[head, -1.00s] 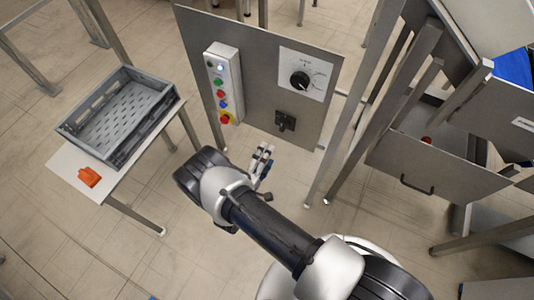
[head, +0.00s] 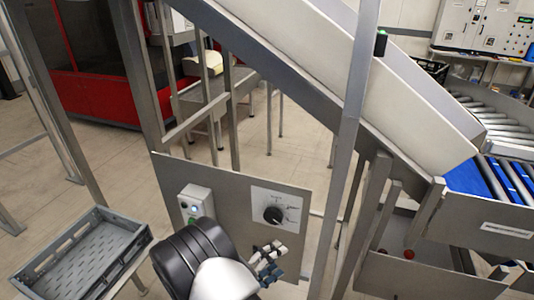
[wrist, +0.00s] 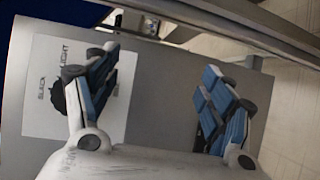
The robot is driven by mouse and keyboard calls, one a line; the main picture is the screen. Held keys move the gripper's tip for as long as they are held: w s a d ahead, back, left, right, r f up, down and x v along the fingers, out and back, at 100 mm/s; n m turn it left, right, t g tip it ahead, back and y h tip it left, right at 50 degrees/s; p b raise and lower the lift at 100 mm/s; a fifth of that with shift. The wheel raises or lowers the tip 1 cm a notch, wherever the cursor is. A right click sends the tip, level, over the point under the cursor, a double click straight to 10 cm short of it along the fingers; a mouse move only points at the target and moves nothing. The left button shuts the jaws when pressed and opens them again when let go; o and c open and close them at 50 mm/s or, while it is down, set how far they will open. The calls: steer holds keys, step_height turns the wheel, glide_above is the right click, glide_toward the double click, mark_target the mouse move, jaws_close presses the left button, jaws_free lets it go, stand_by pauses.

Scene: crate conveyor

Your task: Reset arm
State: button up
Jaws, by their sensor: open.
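My gripper (head: 268,262) is in front of the grey control panel (head: 172,178), at the lower middle of the head view. In the wrist view my gripper (wrist: 160,100) shows two blue-padded fingers spread apart with nothing between them. The panel's dial plate (wrist: 100,85), with its black knob partly hidden behind the left finger, lies beyond the fingers. In the head view the black rotary knob (head: 273,215) is clear above my gripper. My wrist covers the lower part of the button box (head: 195,199).
A grey crate (head: 133,262) stands on a table at the lower left. A sloping chute (head: 400,105) and metal posts (head: 352,150) stand to the right, with a blue roller conveyor (head: 470,180) beyond. Bare floor (head: 60,190) shows at the left.

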steer(key=s+d+r+m+g+y, duration=0.1)
steer(key=s+d+r+m+g, duration=0.2)
steer(key=s+d+r+g, duration=0.35)
steer(key=s+d+r+m+g+y, duration=0.25)
steer(key=d+r, duration=0.45)
steer(key=r, duration=0.4)
steer(key=s+r+m+t+y, duration=0.1)
steer(key=s+r+y, duration=0.3)
steer(key=s, duration=0.4)
steer(key=s+a+r+m+t+y, duration=0.1)
steer(key=s+r+m+t+y, duration=0.1)
steer(key=s+r+y, duration=0.3)
steer(key=s, duration=0.3)
steer(key=shift+s+a, duration=0.2)
steer(key=shift+a, duration=0.1)
steer(key=shift+y, duration=0.25)
